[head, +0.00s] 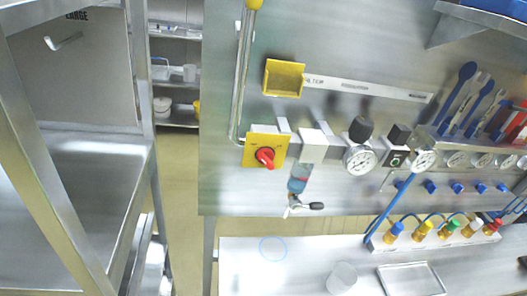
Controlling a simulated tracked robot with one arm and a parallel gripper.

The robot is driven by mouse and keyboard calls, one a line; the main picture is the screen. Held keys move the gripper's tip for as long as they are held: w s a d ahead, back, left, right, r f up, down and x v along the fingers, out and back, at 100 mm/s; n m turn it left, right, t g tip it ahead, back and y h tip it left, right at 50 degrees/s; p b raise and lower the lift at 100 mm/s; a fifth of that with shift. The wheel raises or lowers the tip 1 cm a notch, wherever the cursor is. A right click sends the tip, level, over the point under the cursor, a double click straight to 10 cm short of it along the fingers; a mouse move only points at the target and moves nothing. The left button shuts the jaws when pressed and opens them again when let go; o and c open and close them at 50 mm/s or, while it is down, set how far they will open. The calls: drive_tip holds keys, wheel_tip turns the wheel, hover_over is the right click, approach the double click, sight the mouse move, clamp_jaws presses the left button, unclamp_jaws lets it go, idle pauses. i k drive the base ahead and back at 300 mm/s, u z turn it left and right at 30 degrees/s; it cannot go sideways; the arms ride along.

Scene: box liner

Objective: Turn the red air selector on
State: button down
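The red air selector (265,157) is a small red rotary knob on a yellow square plate (251,150), fixed to a steel panel left of the picture's middle. The knob's grip looks slightly tilted. Its marked setting is too small to read. A metal pipe (241,75) runs down the panel to the plate's upper left. My gripper does not show in the head view.
Right of the selector are a regulator with a blue bowl (298,184), a gauge (360,160) and a black knob (361,129). A yellow box (284,78) is above. Below is a bench with a clear cup (342,277). A steel shelf frame (75,200) stands at left.

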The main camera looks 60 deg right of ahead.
sight(266, 156)
drive_tip(key=z, duration=0.1)
drive_tip(key=k, duration=0.5)
drive_tip(key=z, duration=1.4)
drive_tip(key=i, duration=0.5)
drive_tip(key=z, duration=0.3)
